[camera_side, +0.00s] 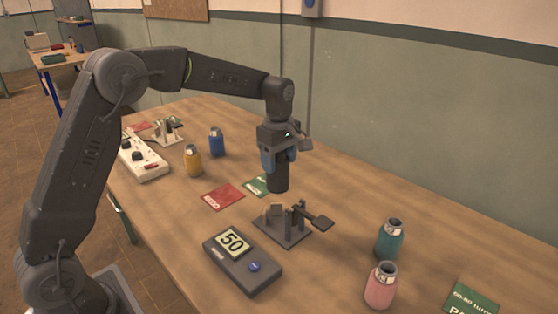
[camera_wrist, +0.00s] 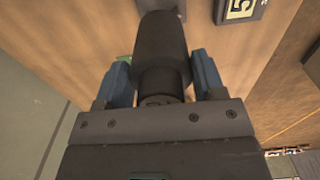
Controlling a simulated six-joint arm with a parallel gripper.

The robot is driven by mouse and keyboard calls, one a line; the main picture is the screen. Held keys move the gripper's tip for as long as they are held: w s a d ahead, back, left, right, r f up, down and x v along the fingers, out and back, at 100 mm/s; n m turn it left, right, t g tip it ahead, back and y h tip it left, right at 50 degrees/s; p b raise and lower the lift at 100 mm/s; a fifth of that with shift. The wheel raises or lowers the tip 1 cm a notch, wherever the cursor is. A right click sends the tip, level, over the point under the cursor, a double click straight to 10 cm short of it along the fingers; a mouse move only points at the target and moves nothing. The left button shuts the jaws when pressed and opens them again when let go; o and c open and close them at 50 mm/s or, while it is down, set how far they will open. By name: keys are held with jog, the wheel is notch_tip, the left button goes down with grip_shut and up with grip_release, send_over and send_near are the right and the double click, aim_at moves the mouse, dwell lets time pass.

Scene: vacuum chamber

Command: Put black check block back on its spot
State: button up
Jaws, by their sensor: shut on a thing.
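The black check block (camera_side: 278,178) is a dark, upright-looking cylinder held beneath my gripper (camera_side: 279,158). In the wrist view the block (camera_wrist: 160,48) sits between the two blue fingers of my gripper (camera_wrist: 161,85), which are shut on its narrower part. In the side view its lower end appears above the table, behind a grey fixture. I cannot tell the exact gap. No spot clearly marked for the block can be made out.
The grey fixture (camera_side: 284,230) with small posts and a lever stands in front. A display box (camera_side: 242,262) reads 50. Red (camera_side: 223,197) and green (camera_side: 257,186) cards lie nearby. Teal (camera_side: 390,240), pink (camera_side: 381,287), yellow (camera_side: 193,161) and blue (camera_side: 216,143) bottles stand apart.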

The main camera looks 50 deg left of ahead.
jog(key=r, duration=0.5)
jog(key=shift+s+d+r, duration=0.15)
jog(key=shift+d, duration=0.1)
jog(key=s+d+m, duration=0.9)
jog(key=s+d, duration=0.3)
jog(key=s, duration=0.3)
jog(key=shift+s+d+f, duration=0.15)
jog(key=shift+d+f, duration=1.8)
jog(key=shift+f, duration=1.2)
jog(key=shift+s+d+f, duration=0.2)
jog(key=shift+d+f, duration=1.7)
jog(key=shift+f, duration=1.2)
jog(key=shift+s+d+f, duration=0.15)
jog(key=shift+d+f, duration=1.8)
jog(key=shift+f, duration=1.2)
jog(key=shift+f, duration=0.15)
